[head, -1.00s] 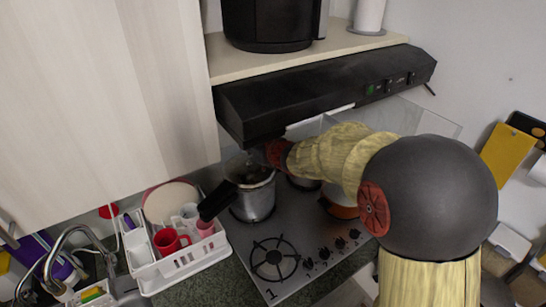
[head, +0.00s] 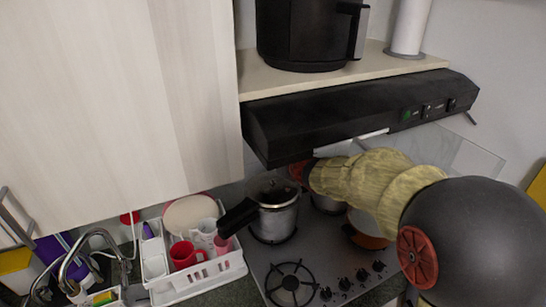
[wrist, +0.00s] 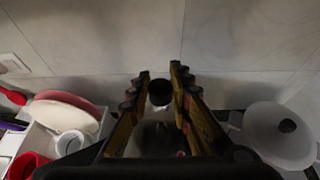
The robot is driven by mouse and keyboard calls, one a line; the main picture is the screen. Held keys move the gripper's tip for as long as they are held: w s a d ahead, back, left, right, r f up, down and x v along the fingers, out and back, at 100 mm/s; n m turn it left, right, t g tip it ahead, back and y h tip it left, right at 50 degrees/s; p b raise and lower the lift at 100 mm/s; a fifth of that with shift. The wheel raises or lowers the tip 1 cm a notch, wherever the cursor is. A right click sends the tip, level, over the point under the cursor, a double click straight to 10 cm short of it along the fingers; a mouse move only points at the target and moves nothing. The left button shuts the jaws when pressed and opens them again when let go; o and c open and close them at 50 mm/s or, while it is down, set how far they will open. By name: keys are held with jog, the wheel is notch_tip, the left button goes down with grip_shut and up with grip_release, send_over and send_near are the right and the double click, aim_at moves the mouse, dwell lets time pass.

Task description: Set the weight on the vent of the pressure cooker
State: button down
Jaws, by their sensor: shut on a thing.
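The pressure cooker (head: 277,218) is a silver pot on the hob with a long black handle (head: 238,217) pointing lower left. In the wrist view, my gripper (wrist: 160,74) has its two fingers around a small dark cylinder with a lighter end, apparently the weight (wrist: 160,93). A dark, blurred round surface below the fingers looks like the cooker's lid (wrist: 158,138). In the head view my gripper is near the lid, under the hood, mostly hidden by shadow and my arm. The vent cannot be made out, nor whether the weight touches the lid.
The black range hood (head: 340,118) hangs close above my arm. A white dish rack (head: 190,284) with a red mug (head: 185,255) stands left of the hob. An orange pot (head: 366,236) sits right of the cooker. A pale lidded pot (wrist: 270,145) shows in the wrist view.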

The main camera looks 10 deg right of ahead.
jog(key=b, duration=0.5)
send_over(273, 180)
jog(key=shift+w+f, duration=0.15)
jog(key=shift+f, duration=2.25)
jog(key=shift+f+b, duration=1.45)
jog(key=shift+f, duration=0.1)
jog(key=c, duration=1.6)
grip_release()
jog(key=shift+o, duration=0.2)
